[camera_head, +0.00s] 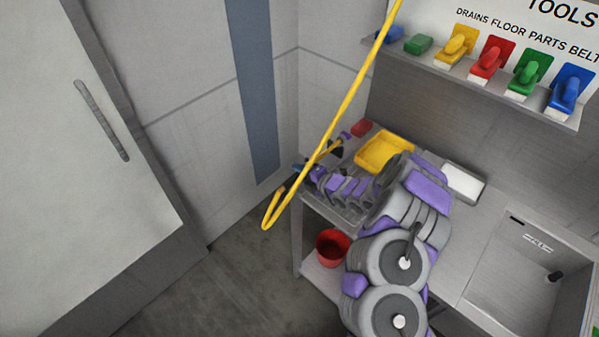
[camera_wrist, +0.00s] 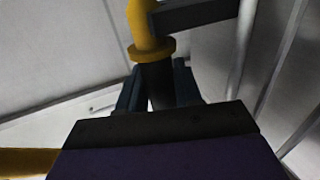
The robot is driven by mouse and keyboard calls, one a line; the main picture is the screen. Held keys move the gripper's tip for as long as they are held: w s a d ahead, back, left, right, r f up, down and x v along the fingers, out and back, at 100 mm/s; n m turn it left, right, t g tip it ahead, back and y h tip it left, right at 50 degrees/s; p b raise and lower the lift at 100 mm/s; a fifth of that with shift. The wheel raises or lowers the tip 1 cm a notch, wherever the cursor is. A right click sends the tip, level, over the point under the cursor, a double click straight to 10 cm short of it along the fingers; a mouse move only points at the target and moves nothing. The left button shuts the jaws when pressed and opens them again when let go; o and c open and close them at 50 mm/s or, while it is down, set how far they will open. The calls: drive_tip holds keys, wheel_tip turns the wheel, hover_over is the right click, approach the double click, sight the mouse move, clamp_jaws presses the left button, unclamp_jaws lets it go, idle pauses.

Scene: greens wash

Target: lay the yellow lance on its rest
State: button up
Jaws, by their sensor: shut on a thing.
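The yellow lance (camera_head: 345,110) is a long thin pole that slants from the top edge down to a U-shaped bend at lower left. Past the bend, its short end runs back up to a dark grip. My gripper (camera_head: 289,183) appears closed around that grip, small and partly hidden in the head view. In the wrist view my gripper (camera_wrist: 159,88) has its two fingers on either side of a black cylinder below the lance's yellow flanged part (camera_wrist: 152,48). I cannot make out the lance's rest in either view.
A steel bench holds a yellow tray (camera_head: 385,151), a white box (camera_head: 463,184) and a sink (camera_head: 530,262). A red bucket (camera_head: 332,246) stands below. Several coloured brushes line a wall shelf (camera_head: 510,97). A large door (camera_head: 75,130) is at left. Open floor (camera_head: 235,275) lies between.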

drive_tip(key=o, duration=0.4)
drive_tip(key=shift+d+r, duration=0.1)
drive_tip(key=o, duration=0.4)
drive_tip(key=shift+a, duration=0.3)
drive_tip(key=shift+c, duration=0.2)
drive_tip(key=shift+s+d, duration=0.2)
drive_tip(key=shift+d, duration=0.25)
drive_tip(key=p+v, duration=0.2)
drive_tip(key=v, duration=1.4)
drive_tip(key=shift+s+r, duration=0.1)
drive_tip(key=shift+s, duration=0.2)
